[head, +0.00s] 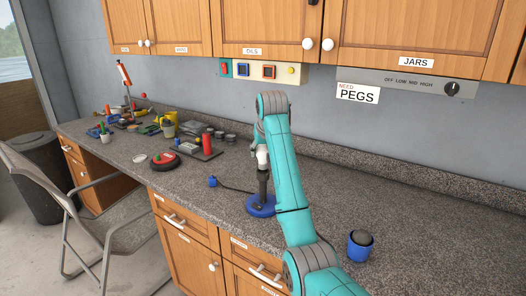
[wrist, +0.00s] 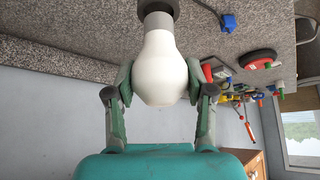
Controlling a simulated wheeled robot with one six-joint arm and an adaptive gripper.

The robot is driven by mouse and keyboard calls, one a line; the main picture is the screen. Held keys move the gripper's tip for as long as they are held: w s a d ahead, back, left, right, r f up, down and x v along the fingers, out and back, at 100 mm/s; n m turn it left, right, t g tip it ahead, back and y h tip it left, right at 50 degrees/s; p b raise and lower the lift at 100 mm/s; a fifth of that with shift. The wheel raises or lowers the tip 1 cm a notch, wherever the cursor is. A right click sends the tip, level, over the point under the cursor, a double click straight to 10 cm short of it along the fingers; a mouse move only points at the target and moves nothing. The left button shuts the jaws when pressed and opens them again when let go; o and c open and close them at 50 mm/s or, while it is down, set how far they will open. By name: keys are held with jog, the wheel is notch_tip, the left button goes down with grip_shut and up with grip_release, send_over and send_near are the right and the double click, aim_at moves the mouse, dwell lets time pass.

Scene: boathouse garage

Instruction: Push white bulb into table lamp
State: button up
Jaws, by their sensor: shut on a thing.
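The white bulb (wrist: 161,70) is between the two fingers of my gripper (wrist: 159,83), which is shut on its round part. In the wrist view its narrow end meets the grey socket (wrist: 158,8) of the table lamp; how deep it sits inside cannot be told. In the head view the table lamp (head: 263,187) stands upright on the counter, with a dark stem and a round blue base (head: 259,208). The bulb (head: 262,156) shows white at the stem's top. My teal arm hides part of my gripper there.
A cord runs from the lamp to a blue plug (head: 212,181) on the counter (head: 330,208). A blue cup (head: 360,248) stands at the right. A red round thing (head: 165,162) and several small items lie to the left. Cabinets (head: 412,35) hang above.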

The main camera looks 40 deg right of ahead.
jog(key=shift+f, duration=1.05)
dwell(0.4)
jog(key=o, duration=1.4)
jog(key=shift+c, duration=0.2)
jog(key=v, duration=0.7)
jog(key=shift+r, duration=0.2)
jog(key=shift+s+a, duration=0.1)
jog(key=shift+s, duration=0.05)
